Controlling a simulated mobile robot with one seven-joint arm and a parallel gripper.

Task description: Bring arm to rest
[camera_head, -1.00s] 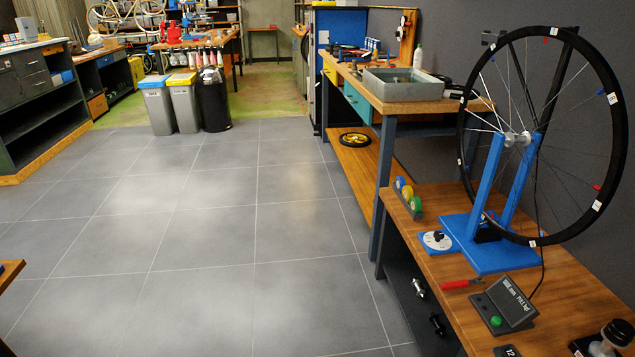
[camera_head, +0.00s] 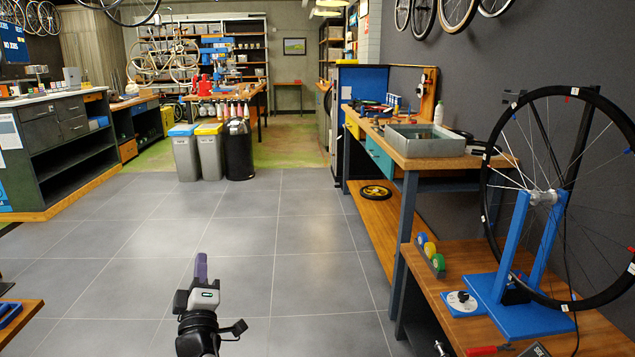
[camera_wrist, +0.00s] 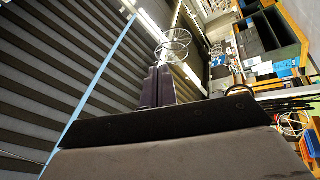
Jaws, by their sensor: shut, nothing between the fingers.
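My gripper (camera_head: 201,267) stands upright at the bottom of the head view, left of centre, over the open grey floor. Its dark purple fingers point up and are together, with nothing between them. In the wrist view the fingers (camera_wrist: 158,85) also show shut and empty, with the ceiling and the upper room beyond them. My gripper is apart from all furniture in view.
A workbench with a wheel on a blue truing stand (camera_head: 515,315) is at right. Behind it is a bench with a grey metal tray (camera_head: 421,149). Bins (camera_head: 209,153) stand further back. A wooden table edge (camera_head: 22,325) is at lower left. The floor (camera_head: 235,225) between is clear.

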